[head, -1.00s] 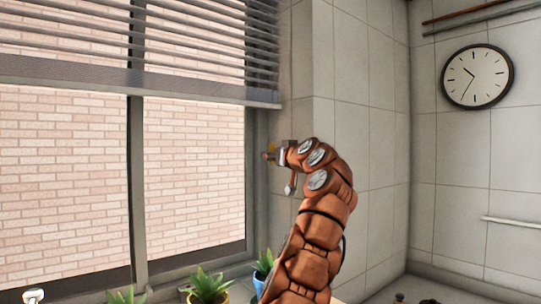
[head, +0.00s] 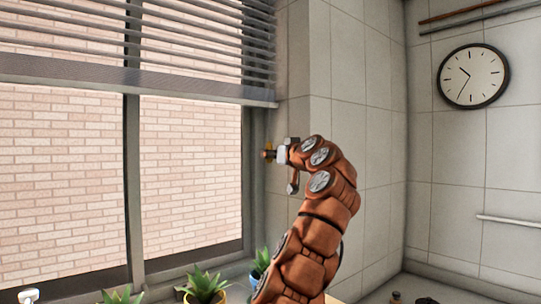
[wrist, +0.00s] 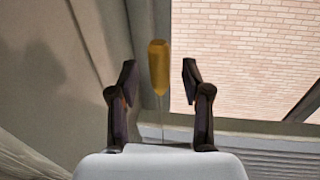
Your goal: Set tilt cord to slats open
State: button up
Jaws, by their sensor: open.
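The tilt cord ends in a yellow-brown tassel (wrist: 159,68), which hangs on a thin cord in the wrist view. My gripper (wrist: 157,80) is open, with one dark finger on each side of the tassel and a visible gap to both. In the head view my gripper (head: 270,154) is beside the right window frame, below the blind's lower right corner; a small yellow bit of the tassel shows by its fingers. The blind (head: 190,92) has its upper slats spread apart and its lower part stacked together.
Potted plants (head: 205,285) stand along the sill below the window. A tiled wall (head: 335,90) is close to the right of my gripper. A round clock (head: 473,76) hangs on the far right wall.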

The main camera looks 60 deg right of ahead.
jog(key=v, duration=0.9)
jog(key=shift+s, duration=0.3)
jog(key=shift+f, duration=0.1)
